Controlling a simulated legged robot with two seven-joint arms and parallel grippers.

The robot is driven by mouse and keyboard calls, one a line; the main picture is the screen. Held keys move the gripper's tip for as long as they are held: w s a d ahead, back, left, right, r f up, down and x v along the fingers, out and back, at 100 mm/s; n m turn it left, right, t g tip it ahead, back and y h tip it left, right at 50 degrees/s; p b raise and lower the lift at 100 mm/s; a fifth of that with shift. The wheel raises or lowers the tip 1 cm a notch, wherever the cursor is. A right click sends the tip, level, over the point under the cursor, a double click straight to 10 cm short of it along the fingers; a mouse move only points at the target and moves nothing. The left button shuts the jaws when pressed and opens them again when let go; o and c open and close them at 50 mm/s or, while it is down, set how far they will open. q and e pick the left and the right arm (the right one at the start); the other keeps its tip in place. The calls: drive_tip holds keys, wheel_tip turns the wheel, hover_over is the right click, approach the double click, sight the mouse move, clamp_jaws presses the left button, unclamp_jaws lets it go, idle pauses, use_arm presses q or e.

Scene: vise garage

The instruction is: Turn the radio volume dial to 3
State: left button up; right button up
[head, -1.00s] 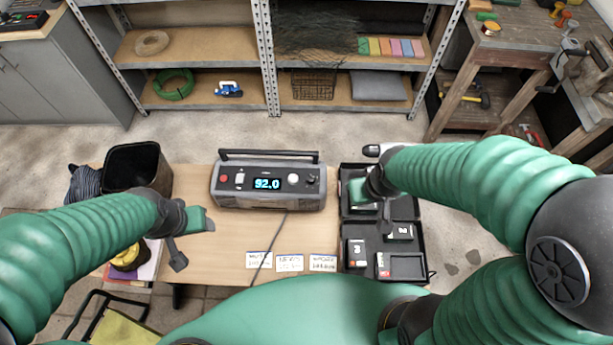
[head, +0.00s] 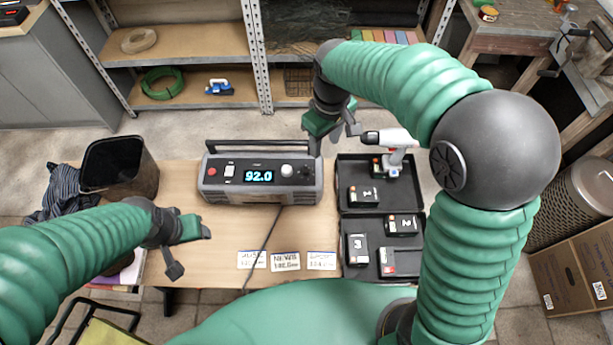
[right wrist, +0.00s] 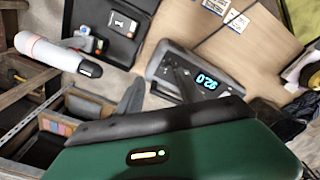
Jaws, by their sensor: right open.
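The radio (head: 222,190) is a grey box with a handle, standing at the back of the wooden table; its display reads 92.0. A white round dial (head: 287,171) is right of the display, with a smaller dark knob (head: 306,171) beside it. Their markings are too small to read. My right gripper (head: 334,138) is open and empty, above and behind the radio's right end. In the right wrist view the radio (right wrist: 165,68) lies beyond the fingers, its knobs hard to make out. My left gripper (head: 190,251) is open and empty, left of the radio's front.
A black case (head: 346,222) with a drill (head: 392,140) and numbered batteries lies right of the radio. Station cards (head: 286,261) lie at the table's front. A black bin (head: 120,168) stands at the left. The table between radio and cards is clear except for a cable.

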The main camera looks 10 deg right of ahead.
sight(306, 169)
drive_tip(key=w+a+n+b, duration=0.2)
drive_tip(key=w+a+n, duration=0.1)
drive_tip(key=w+a, duration=0.15)
drive_tip(key=shift+g, duration=0.4)
drive_tip(key=f, duration=0.5)
drive_tip(key=f+b, duration=0.1)
drive_tip(key=f, duration=0.5)
drive_tip(key=d+f, duration=0.1)
drive_tip(key=f, duration=0.5)
use_arm(q)
drive_tip(key=x, duration=0.3)
drive_tip(key=s+x, duration=0.1)
drive_tip(key=x, duration=0.1)
drive_tip(key=shift+w+a+f, duration=0.1)
drive_tip(key=shift+f, duration=0.2)
use_arm(e)
drive_tip(key=shift+s, duration=0.1)
clamp_jaws()
